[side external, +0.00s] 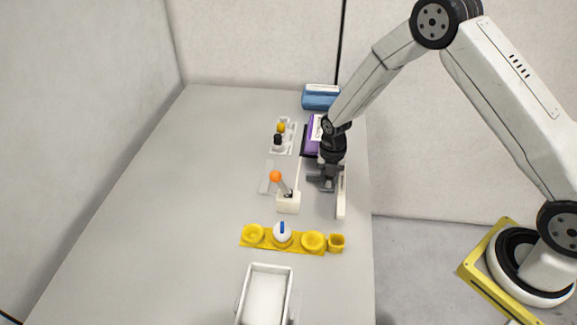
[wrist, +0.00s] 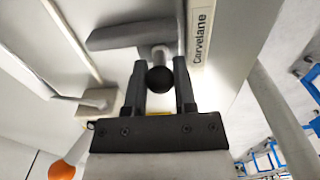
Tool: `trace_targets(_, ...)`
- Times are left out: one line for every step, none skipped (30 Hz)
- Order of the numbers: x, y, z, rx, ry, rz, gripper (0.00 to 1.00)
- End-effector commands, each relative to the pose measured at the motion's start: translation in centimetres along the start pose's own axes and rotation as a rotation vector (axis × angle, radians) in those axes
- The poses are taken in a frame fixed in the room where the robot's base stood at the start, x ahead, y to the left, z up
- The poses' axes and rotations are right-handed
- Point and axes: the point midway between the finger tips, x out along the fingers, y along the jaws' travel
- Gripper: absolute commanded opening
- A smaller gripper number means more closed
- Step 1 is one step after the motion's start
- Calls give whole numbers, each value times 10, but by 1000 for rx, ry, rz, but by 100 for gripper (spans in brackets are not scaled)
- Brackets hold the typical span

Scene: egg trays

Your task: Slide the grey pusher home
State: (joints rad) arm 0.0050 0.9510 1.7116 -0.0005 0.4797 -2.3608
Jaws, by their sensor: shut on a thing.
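The grey pusher (wrist: 130,36) is a wide grey bar with a short pale stem and a round black knob (wrist: 160,79), seen in the wrist view. My gripper (wrist: 160,68) has its two dark fingers on either side of the knob and stem, shut on the pusher. The bar lies crosswise just beyond the fingertips, its right end close to a pale rail labelled "Corvelane" (wrist: 201,35). In the side view my gripper (side external: 328,183) points down low over the table's right part, beside the white rail (side external: 341,195). It largely hides the pusher there.
A pale box with an orange-knobbed lever (side external: 288,201) stands left of my gripper. A yellow strip with round holders (side external: 268,247) and a white open tray (side external: 250,295) lie nearer the camera. A purple box (side external: 314,138) and blue box (side external: 318,99) stand behind. The table's left is clear.

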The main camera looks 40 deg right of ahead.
Motion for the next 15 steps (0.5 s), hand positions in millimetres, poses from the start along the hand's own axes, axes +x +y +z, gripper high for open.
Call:
trace_targets(-1, 1, -3, -1, -1, 1, 0)
trace_targets(-1, 1, -4, -1, -1, 2, 0)
trace_targets(-1, 1, -6, -1, -2, 2, 0)
trace_targets(-1, 1, -7, -1, -2, 2, 0)
trace_targets(-1, 1, -9, -1, -2, 2, 0)
trace_targets(-1, 1, -11, -2, -2, 2, 0)
trace_targets(-1, 1, -12, -2, -2, 2, 0)
trace_targets(-1, 1, -14, -2, -2, 2, 0)
trace_targets(-1, 1, -16, -2, -2, 2, 0)
trace_targets(-1, 1, -17, -2, -2, 2, 0)
trace_targets(-1, 1, -19, -2, -2, 2, 0)
trace_targets(-1, 1, -20, -1, -2, 2, 0)
trace_targets(-1, 1, -22, -1, -2, 2, 0)
trace_targets(-1, 1, -24, -1, -2, 3, 0)
trace_targets(-1, 1, -26, -1, -2, 3, 0)
